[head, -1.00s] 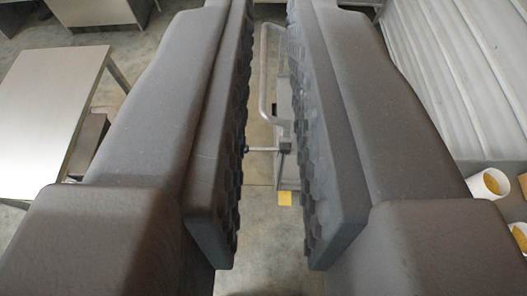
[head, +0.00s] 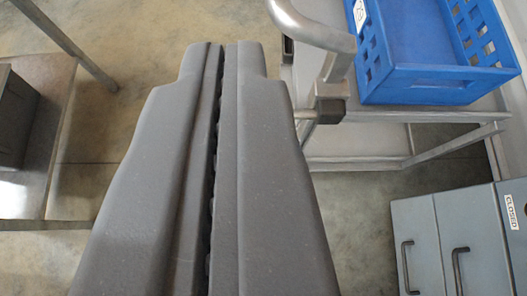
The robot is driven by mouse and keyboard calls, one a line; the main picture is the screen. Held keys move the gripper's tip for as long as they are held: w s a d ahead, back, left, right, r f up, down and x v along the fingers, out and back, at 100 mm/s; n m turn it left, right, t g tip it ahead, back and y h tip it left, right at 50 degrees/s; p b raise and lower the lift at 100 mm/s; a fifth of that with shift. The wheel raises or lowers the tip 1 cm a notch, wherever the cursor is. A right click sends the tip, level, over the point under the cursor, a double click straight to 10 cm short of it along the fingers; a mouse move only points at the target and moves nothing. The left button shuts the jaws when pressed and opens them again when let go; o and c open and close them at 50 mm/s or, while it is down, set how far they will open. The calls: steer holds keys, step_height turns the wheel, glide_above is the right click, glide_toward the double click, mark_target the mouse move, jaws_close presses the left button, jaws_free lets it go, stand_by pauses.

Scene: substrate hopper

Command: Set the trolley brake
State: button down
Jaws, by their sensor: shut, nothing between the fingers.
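The trolley (head: 356,146) stands at the upper right, a grey metal frame with a bent tube handle (head: 309,21). Below the handle, a dark block (head: 331,107) sits on its post.
A blue crate (head: 430,88) sits on the trolley. A grey-blue cabinet (head: 432,225) with bar handles and a "CLOSED" label stands at the lower right. A metal-legged table (head: 52,100) holding a dark box is at the left. Bare floor shows between.

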step_height(320, 180, down, 15)
steer(key=g+h+b, duration=0.1)
steer(key=b, duration=0.1)
steer(key=shift+w+d, duration=0.35)
steer(key=shift+r, duration=0.1)
steer(key=s+f+b+x, duration=0.1)
steer(key=b+x, duration=0.3)
steer(key=x, duration=0.8)
steer(key=shift+f, duration=0.95)
